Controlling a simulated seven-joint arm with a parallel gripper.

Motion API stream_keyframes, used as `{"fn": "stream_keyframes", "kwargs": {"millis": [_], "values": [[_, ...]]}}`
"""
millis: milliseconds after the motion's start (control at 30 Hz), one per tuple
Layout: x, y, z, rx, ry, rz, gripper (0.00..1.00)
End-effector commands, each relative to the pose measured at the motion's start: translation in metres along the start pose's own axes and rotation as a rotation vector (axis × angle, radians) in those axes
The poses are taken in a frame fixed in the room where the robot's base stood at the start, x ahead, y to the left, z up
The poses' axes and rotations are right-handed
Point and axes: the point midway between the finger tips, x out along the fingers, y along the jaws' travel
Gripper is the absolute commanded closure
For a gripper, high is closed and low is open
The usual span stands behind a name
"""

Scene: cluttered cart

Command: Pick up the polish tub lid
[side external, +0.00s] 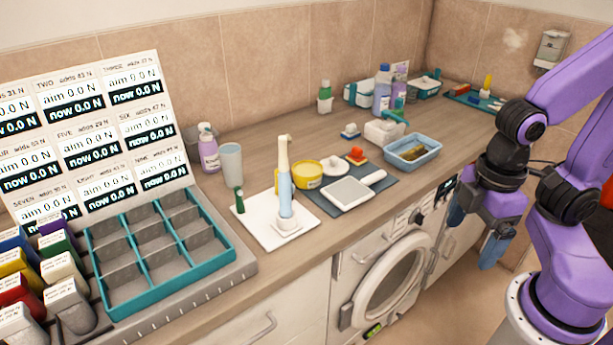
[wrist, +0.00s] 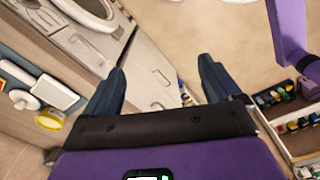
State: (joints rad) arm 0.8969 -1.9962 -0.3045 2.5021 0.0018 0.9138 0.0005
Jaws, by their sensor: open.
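A white round lid (side external: 335,168) with a raised middle, which looks like the polish tub lid, lies beside a yellow tub (side external: 308,174) on the worktop. In the wrist view a pale round thing that looks like this lid (wrist: 20,98) is at the left edge, near the yellow tub (wrist: 50,118). My gripper (side external: 474,232) hangs in front of the worktop's edge, to the right of the washing machine and well away from the lid. In the wrist view my gripper (wrist: 161,68) has its fingers wide apart with nothing between them.
A dark mat (side external: 385,193) holds a white scale-like plate (side external: 350,191). An electric toothbrush (side external: 284,190) stands on a white tray to the left. A blue basin (side external: 413,153) stands on the right. A teal divided tray (side external: 160,250) fills the near left.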

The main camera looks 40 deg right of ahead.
Motion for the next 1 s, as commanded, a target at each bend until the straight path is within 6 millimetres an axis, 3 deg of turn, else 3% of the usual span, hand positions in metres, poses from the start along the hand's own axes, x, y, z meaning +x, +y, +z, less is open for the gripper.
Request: {"fn": "stream_keyframes", "kwargs": {"millis": [267,467,700,1000], "values": [[-0.001,0.001,-0.002,0.007,0.0,0.0,0.0],[-0.012,0.021,-0.034,0.15,-0.002,0.003,0.0],[-0.033,0.082,-0.1,0.495,-0.007,0.009,0.0],[-0.048,0.182,-0.157,0.933,-0.012,0.016,0.0]]}}
